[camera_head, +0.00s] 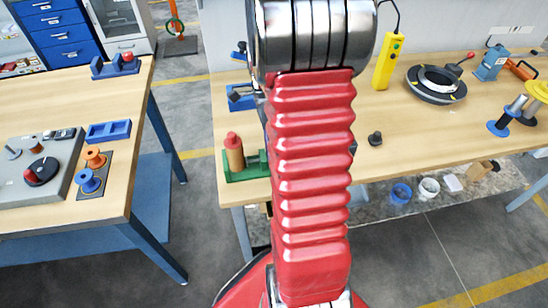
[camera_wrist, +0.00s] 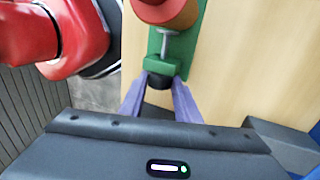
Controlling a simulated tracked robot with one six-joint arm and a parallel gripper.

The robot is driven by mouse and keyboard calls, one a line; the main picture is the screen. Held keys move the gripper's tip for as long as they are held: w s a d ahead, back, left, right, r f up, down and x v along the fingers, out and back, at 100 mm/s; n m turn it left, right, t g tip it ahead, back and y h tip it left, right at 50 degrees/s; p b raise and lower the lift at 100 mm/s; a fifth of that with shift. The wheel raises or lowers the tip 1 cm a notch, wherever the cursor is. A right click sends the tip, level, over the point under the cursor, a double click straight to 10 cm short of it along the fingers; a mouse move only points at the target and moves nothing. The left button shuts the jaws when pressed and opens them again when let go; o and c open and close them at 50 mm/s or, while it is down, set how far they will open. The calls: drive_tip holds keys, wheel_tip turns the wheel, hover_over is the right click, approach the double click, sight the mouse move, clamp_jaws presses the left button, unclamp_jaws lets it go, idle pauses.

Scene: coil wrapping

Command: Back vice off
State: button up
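The vice is a green clamp (camera_head: 247,169) at the left front edge of the right workbench in the head view. A coil with an orange body and red top (camera_head: 233,152) stands upright at it. In the wrist view the vice's green block (camera_wrist: 163,65) is at the top centre, with a metal screw (camera_wrist: 164,45) and the red-orange coil (camera_wrist: 170,12) beyond it. A black knob (camera_wrist: 159,81) sits at the near end of the green block. My gripper's two purple fingers (camera_wrist: 159,86) lie either side of this knob. I cannot tell whether they press on it. My arm hides the gripper in the head view.
The right workbench (camera_head: 415,125) also carries a black ring fixture (camera_head: 436,84), a yellow pendant (camera_head: 388,62), a small black knob part (camera_head: 375,138) and blue-based spools (camera_head: 500,125). A second bench (camera_head: 115,95) stands to the left, across an open floor gap.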

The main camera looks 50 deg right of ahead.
drive_tip(key=shift+c, duration=1.2)
drive_tip(key=shift+s+a+t+h, duration=0.2)
drive_tip(key=shift+t+h, duration=0.2)
drive_tip(key=shift+t, duration=0.15)
drive_tip(key=shift+s+a+t+h, duration=0.1)
drive_tip(key=shift+s+t+h, duration=0.05)
drive_tip(key=shift+t+h, duration=0.35)
drive_tip(key=shift+t, duration=0.35)
drive_tip(key=shift+s+a+t+h, duration=0.1)
drive_tip(key=shift+s+t+h, duration=0.1)
drive_tip(key=shift+t+h, duration=0.5)
drive_tip(key=shift+s+a+t+h, duration=0.15)
drive_tip(key=shift+t+h, duration=0.35)
drive_tip(key=shift+t, duration=0.4)
